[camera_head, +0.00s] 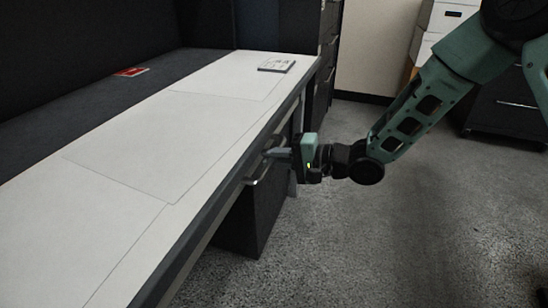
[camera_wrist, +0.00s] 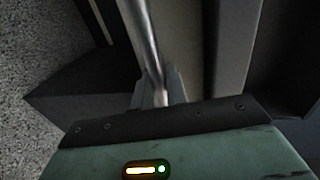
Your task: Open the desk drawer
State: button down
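The desk drawer (camera_head: 238,183) sits under the front edge of the white desk top, and its front looks about flush with the desk. Its metal bar handle (camera_head: 256,180) stands out from the front. My gripper (camera_head: 275,153) reaches in from the right at the far end of the handle. In the wrist view the handle (camera_wrist: 147,38) runs down between the grey fingers of my gripper (camera_wrist: 158,92), which lie close on both sides of it. The gripper looks shut on the handle. The fingertips' exact contact is partly hidden.
The desk top (camera_head: 130,140) is long and mostly bare, with a small pad (camera_head: 276,66) at its far end and a red card (camera_head: 130,72) behind. A dark pedestal (camera_head: 252,220) stands below. Carpet (camera_head: 380,250) in front is clear. Dark cabinets and white boxes stand at the back.

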jog(key=f+p+v, duration=0.3)
jog(key=p+v, duration=0.4)
jog(key=v, duration=0.9)
jog(key=d+f+p+v, duration=0.1)
jog(key=f+p+v, duration=0.2)
jog(key=p+v, duration=0.5)
jog(key=shift+v, duration=4.3)
jog(key=shift+s+f, duration=0.15)
jog(key=c, duration=1.5)
grip_release()
jog(key=p+v, duration=0.1)
jog(key=v, duration=1.6)
jog(key=shift+d, duration=0.15)
